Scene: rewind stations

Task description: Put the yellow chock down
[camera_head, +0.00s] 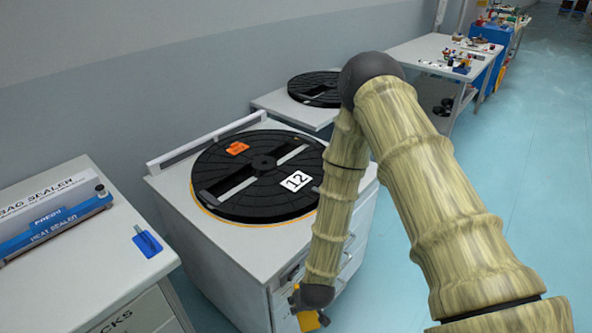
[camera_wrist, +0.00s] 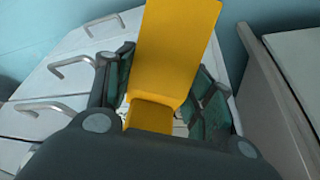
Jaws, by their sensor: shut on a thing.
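The yellow chock (camera_wrist: 176,52) fills the upper middle of the wrist view, sticking out between the dark green finger pads. My gripper (camera_wrist: 163,88) is shut on it. In the head view, my gripper (camera_head: 308,309) hangs low at the end of the arm, beside the front of the white cabinet with the black turntable. Only small yellow parts of the chock (camera_head: 309,320) show there, near the bottom edge. The wrist view shows cabinet drawers with metal handles (camera_wrist: 72,64) to the left of the chock. What lies directly beneath the chock is hidden.
A bench with a blue heat sealer (camera_head: 52,229) and a blue item (camera_head: 147,243) stands at left. A second turntable (camera_head: 314,88) stands behind. Blue floor (camera_head: 430,290) is open at right.

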